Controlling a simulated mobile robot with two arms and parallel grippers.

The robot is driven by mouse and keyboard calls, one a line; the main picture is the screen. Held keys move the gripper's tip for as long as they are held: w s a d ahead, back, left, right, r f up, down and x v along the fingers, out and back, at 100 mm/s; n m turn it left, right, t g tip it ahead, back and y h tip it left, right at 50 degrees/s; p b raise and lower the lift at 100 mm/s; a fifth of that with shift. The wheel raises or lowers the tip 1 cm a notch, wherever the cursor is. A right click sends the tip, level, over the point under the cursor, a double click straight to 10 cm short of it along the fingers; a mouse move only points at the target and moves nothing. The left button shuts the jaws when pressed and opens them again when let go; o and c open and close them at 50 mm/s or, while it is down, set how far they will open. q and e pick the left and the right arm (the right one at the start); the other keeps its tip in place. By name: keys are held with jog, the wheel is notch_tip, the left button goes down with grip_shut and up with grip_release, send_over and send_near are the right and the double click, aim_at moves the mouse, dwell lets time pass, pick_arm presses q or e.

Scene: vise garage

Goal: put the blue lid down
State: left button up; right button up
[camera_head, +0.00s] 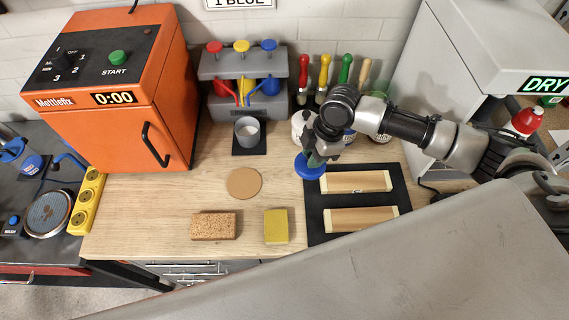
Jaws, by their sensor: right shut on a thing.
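The blue lid (308,166) is a small round disc at the middle right of the workbench. My right gripper (318,152) comes in from the right and is shut on the blue lid. The lid is under the gripper, close to the upper left corner of the black mat (315,224). I cannot tell whether the lid touches the bench or hangs just above it. A white container (300,122) stands right behind the gripper, partly hidden by it. My left gripper is not in view.
A round cork disc (244,183), a brown sponge (213,226) and a yellow sponge (276,226) lie left of the mat. Two wooden pieces (356,182) lie on the mat. A grey cup (247,131) stands before the dispenser (243,75). An orange oven (118,90) stands left.

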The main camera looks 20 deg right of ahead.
jog(key=w+d+r+n+g+p, duration=0.1)
jog(key=w+d+r+n+p, duration=0.2)
jog(key=d+n+p, duration=0.15)
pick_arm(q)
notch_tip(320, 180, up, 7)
pick_arm(e)
jog(key=n+b, duration=0.2)
jog(key=b, duration=0.3)
send_near(282, 181)
jog(key=shift+s+a+f+m+g, duration=0.1)
jog(key=shift+a+f+m+g, duration=0.2)
jog(key=shift+a+f, duration=0.7)
pick_arm(q)
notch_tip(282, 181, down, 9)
jog(key=b, duration=0.3)
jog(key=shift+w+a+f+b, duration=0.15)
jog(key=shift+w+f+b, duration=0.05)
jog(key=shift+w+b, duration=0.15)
pick_arm(e)
notch_tip(282, 181, down, 4)
jog(key=shift+r, duration=0.1)
jog(key=shift+s, duration=0.1)
jog(key=shift+f, duration=0.25)
jog(key=o, duration=0.9)
jog(key=shift+r, duration=0.1)
